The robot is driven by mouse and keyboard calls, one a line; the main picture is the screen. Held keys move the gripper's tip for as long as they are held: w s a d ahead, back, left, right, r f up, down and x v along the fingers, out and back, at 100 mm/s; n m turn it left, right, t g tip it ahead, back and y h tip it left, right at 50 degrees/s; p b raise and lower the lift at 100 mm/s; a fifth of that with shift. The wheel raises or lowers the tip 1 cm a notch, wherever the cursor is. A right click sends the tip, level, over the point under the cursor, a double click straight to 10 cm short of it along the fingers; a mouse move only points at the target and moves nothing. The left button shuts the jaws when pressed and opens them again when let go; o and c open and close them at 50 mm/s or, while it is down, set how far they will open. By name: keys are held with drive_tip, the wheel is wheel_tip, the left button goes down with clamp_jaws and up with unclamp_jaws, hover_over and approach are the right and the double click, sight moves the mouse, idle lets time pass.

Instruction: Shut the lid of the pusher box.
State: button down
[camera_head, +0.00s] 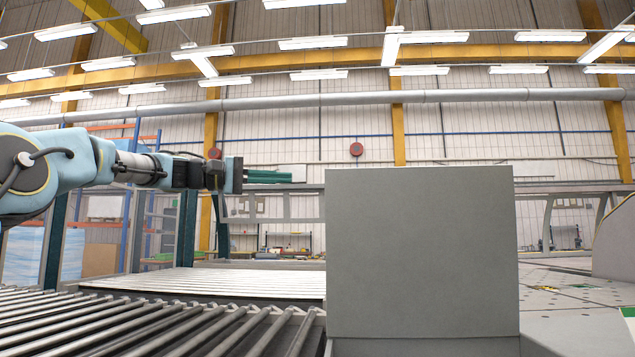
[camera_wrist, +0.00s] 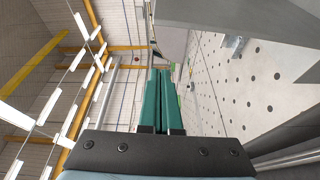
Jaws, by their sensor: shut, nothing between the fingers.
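A large plain grey panel (camera_head: 422,252), which looks like the lid of the pusher box, stands upright in the head view, so the lid appears open. Below it shows a narrow strip of the grey box (camera_head: 425,347); the rest of the box is out of frame or hidden. My gripper (camera_head: 291,177) points right, level with the panel's top edge and just left of it in the picture, with a visible gap. Its green fingers are together and empty; they also show in the wrist view (camera_wrist: 160,72). A grey slab at the wrist view's upper right may be the lid.
A roller conveyor (camera_head: 150,325) fills the lower left, with a flat pale bed (camera_head: 215,282) behind it. A perforated table (camera_head: 575,295) lies right of the panel. A curved grey machine part (camera_head: 615,245) stands at the right edge. Air above the panel looks clear.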

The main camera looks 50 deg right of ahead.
drive_tip(key=s+d+p, duration=0.3)
drive_tip(key=s+d, duration=0.2)
drive_tip(key=s, duration=0.3)
drive_tip(key=shift+r+p, duration=0.3)
drive_tip(key=shift+p, duration=0.1)
drive_tip(key=shift+s+f, duration=0.1)
drive_tip(key=shift+s, duration=0.05)
